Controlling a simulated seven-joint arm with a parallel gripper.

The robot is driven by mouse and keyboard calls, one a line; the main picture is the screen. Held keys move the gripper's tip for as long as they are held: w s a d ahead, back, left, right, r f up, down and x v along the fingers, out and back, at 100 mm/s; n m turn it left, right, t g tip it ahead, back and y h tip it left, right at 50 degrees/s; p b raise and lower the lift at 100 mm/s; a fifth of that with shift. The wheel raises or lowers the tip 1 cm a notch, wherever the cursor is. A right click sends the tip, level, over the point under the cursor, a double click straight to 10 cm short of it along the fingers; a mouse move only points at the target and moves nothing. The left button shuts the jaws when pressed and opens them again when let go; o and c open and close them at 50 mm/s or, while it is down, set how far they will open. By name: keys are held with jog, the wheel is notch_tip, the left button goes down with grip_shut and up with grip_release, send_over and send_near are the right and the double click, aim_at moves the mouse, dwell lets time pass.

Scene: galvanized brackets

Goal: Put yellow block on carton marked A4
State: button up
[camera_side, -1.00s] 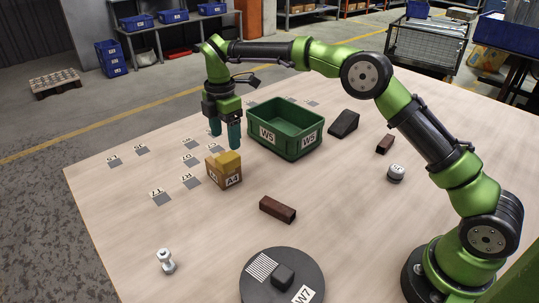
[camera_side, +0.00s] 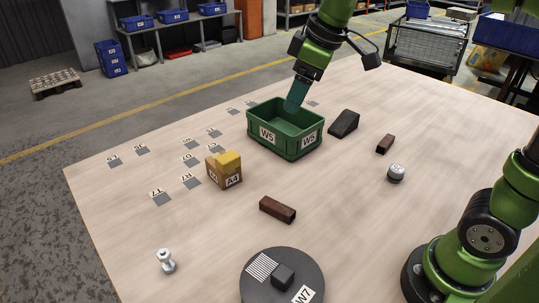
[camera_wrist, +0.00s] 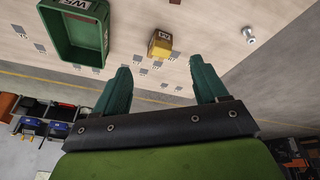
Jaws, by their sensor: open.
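The yellow block (camera_side: 228,160) rests on top of the small brown carton marked A4 (camera_side: 224,177), left of the table's middle in the side view. In the wrist view the yellow block (camera_wrist: 160,40) covers most of the carton from above. My gripper (camera_side: 293,106) is over the green bin marked W5 in the side view, apart from the block and carton. In the wrist view my gripper (camera_wrist: 161,80) shows two teal fingers spread wide with nothing between them.
A dark wedge (camera_side: 344,123), two brown bars (camera_side: 277,209) (camera_side: 386,144), a grey round weight (camera_side: 396,173), a bolt-like piece (camera_side: 165,261) and a round W7 plate (camera_side: 254,285) stand around. Labelled grey squares lie at left.

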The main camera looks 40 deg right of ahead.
jog(key=s+d+f+m+t, duration=0.1)
jog(key=s+f+m, duration=0.2)
jog(key=s+m, duration=0.2)
jog(key=s+d+f+m+t+y, duration=0.1)
jog(key=s+d+f+m+t, duration=0.1)
jog(key=s+m, duration=0.3)
jog(key=s, duration=0.3)
jog(key=shift+s+d+f, duration=0.15)
jog(key=shift+s+f, duration=0.15)
jog(key=shift+f, duration=0.1)
